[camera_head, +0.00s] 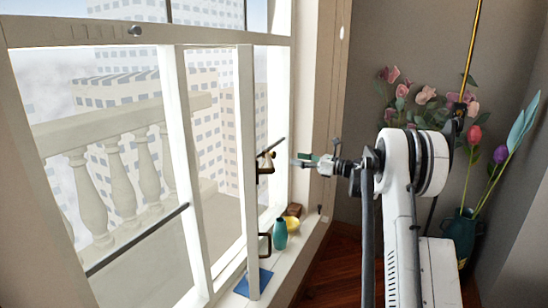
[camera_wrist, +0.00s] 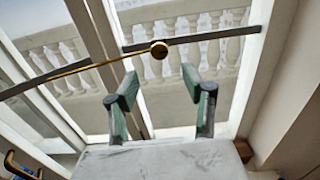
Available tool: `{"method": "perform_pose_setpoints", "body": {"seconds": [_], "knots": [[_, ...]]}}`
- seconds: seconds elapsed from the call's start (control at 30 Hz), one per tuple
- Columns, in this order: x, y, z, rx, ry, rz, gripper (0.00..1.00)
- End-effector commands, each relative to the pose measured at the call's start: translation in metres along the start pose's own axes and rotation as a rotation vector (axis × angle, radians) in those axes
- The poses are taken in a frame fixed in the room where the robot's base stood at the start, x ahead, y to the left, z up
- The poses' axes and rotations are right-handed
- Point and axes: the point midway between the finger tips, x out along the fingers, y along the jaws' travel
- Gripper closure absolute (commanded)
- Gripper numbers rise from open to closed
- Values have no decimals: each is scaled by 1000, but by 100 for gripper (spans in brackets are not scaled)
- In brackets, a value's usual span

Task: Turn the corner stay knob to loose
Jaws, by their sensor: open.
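The knob appears just past the fingertips, centred in the gap. I cannot tell the exact distance. In the head view my gripper (camera_head: 299,162) reaches left toward the window frame, close to a small dark-and-brass fitting (camera_head: 266,168). The knob's marking or setting cannot be read.
The sill holds a teal vase (camera_head: 280,234), a yellow bowl (camera_head: 292,224) and a blue flat item (camera_head: 254,281). A dark bar (camera_head: 140,240) crosses the window. Flowers in a teal pot (camera_head: 462,235) stand at the right. A lower window handle (camera_head: 265,246) is below the fitting.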

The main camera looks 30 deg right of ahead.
Motion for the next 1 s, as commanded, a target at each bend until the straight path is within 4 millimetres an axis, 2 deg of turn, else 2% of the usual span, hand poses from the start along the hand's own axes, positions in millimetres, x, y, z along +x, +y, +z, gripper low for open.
{"method": "perform_pose_setpoints", "body": {"seconds": [0.03,0.3,0.5,0.7,1.0], "knots": [[11,0,0,0,0,2,55],[62,1,0,-1,0,3,55],[91,0,0,-1,0,1,55],[105,0,0,-1,0,1,55],[107,0,0,-1,1,0,55]]}}
